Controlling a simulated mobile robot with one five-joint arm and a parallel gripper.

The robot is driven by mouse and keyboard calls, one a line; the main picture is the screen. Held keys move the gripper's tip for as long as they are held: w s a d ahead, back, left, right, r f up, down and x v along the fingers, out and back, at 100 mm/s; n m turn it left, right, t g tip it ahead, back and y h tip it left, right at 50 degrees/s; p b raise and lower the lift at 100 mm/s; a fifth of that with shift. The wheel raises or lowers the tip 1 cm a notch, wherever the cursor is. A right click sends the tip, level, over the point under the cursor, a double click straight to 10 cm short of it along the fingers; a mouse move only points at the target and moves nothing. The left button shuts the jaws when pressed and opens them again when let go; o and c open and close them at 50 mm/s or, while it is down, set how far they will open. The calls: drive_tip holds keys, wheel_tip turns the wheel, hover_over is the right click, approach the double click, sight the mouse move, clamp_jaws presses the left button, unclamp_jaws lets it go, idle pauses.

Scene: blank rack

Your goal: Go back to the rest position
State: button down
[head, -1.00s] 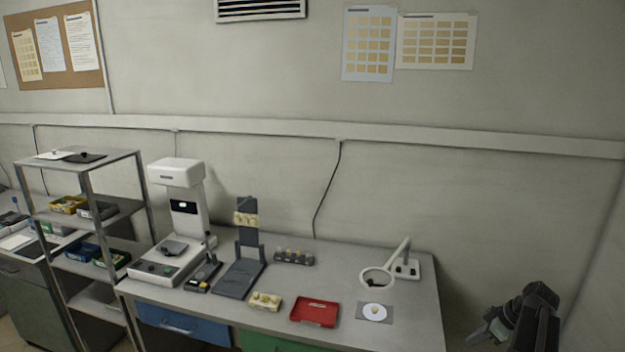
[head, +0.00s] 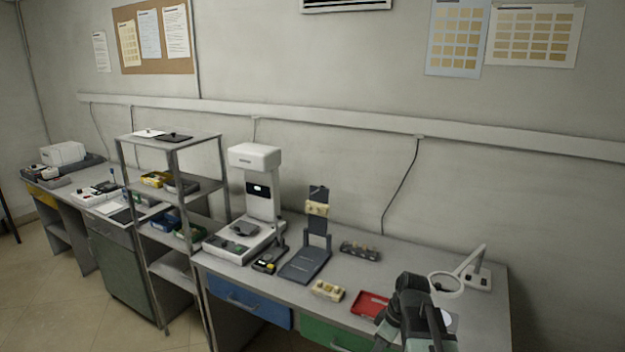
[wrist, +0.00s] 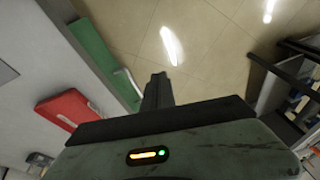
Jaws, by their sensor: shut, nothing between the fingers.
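My gripper shows in the wrist view (wrist: 157,80), its dark fingers together and empty, over the tiled floor just off the bench's front edge. In the head view my folded arm is at the lower right, in front of the bench, and it covers part of the red tray (head: 371,304) and the white disc (head: 447,319). The fingertips cannot be made out in the head view.
The bench (head: 400,262) carries a white instrument (head: 257,195), a dark stand (head: 306,265), a pale block (head: 328,291) and a ring magnifier (head: 446,284). A metal shelf rack (head: 172,140) stands left of it. Open floor (head: 60,300) is at the lower left.

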drive_tip(key=s+a+m+h, duration=0.2)
drive_tip(key=s+m, duration=0.4)
drive_tip(key=m, duration=0.4)
drive_tip(key=shift+f+m+g+h, duration=0.3)
drive_tip(key=shift+f+m+h, duration=0.1)
drive_tip(key=shift+h, duration=0.1)
